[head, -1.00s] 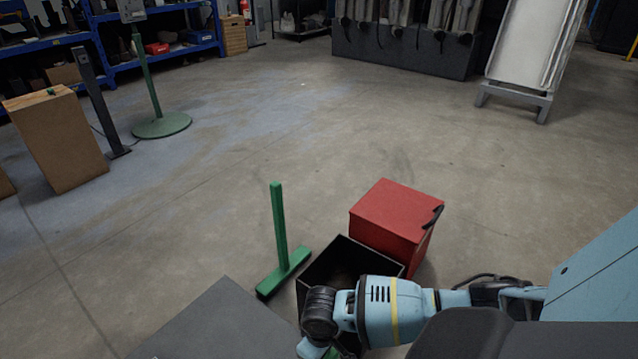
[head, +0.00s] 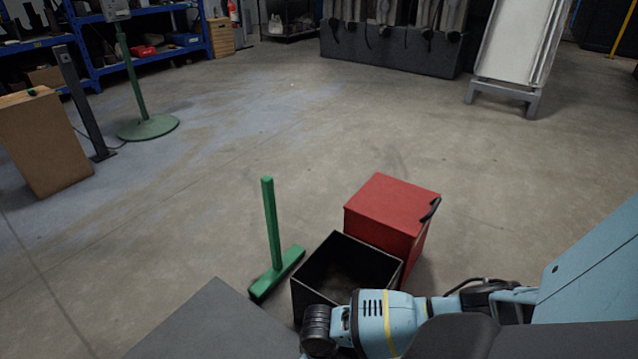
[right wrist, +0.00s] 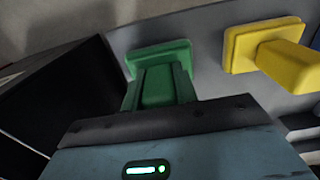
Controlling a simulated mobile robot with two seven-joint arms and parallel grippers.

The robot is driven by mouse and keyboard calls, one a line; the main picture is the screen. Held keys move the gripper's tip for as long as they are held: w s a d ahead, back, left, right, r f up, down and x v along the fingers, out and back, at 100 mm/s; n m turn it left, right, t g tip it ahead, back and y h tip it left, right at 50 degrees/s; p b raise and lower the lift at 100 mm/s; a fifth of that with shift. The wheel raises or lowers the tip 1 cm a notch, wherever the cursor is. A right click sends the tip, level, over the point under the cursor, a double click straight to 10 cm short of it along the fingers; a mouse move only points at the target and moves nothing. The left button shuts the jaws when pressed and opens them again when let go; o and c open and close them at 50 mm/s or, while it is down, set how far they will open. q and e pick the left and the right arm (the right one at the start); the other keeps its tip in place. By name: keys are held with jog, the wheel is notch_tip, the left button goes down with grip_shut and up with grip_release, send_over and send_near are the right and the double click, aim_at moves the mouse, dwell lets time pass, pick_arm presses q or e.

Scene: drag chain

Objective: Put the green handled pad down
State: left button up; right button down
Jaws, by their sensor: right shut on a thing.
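The green handled pad (right wrist: 160,55) shows in the right wrist view, with its handle toward my wrist and its flat base at the far end. My right gripper (right wrist: 158,88) is shut on its handle. The base lies against or just over a grey surface (right wrist: 213,75); I cannot tell if it touches. In the head view my right arm reaches in from the right to the lower middle, and its gripper and the pad are hidden below the frame. My left gripper is in neither view.
A yellow handled pad (right wrist: 270,45) is beside the green one. A black open bin (head: 345,262), also at left in the wrist view (right wrist: 60,100), adjoins a red box (head: 390,212). A green T-shaped piece (head: 273,240) is left of it, near a grey top (head: 210,325).

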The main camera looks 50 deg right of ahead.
jog(key=shift+f, duration=0.2)
jog(key=c, duration=1.1)
grip_release()
jog(key=shift+r, duration=0.15)
notch_tip(320, 180, up, 11)
jog(key=p, duration=0.6)
jog(key=shift+r, duration=0.55)
